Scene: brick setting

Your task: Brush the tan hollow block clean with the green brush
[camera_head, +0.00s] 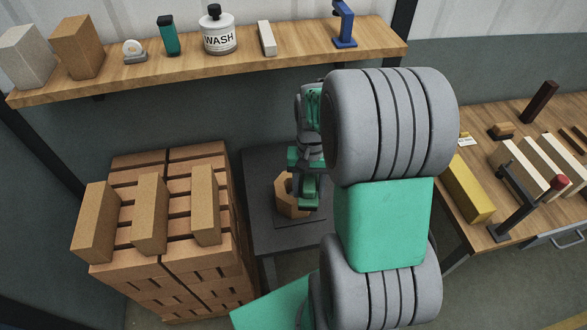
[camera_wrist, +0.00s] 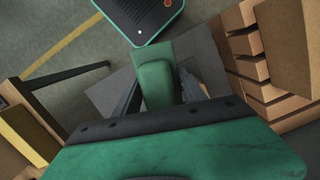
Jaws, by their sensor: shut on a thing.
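The tan hollow block (camera_head: 286,203) stands on a small dark table (camera_head: 262,232) in the head view. Its opening faces up, and its right part is hidden behind the green brush (camera_head: 309,192). My gripper (camera_head: 308,178) points down over the block's right side. In the wrist view my gripper (camera_wrist: 160,84) is shut on the green brush (camera_wrist: 153,68), with a dark finger on each side. The brush end is at or just above the block; I cannot tell whether they touch. The block is not clearly visible in the wrist view.
Brick stacks (camera_head: 165,245) stand close left of the dark table. A wooden shelf (camera_head: 230,66) above holds blocks, a WASH bottle (camera_head: 218,35) and a blue tool (camera_head: 344,25). A workbench (camera_head: 480,115) at right holds a yellow block (camera_head: 467,188) and a clamp (camera_head: 515,190).

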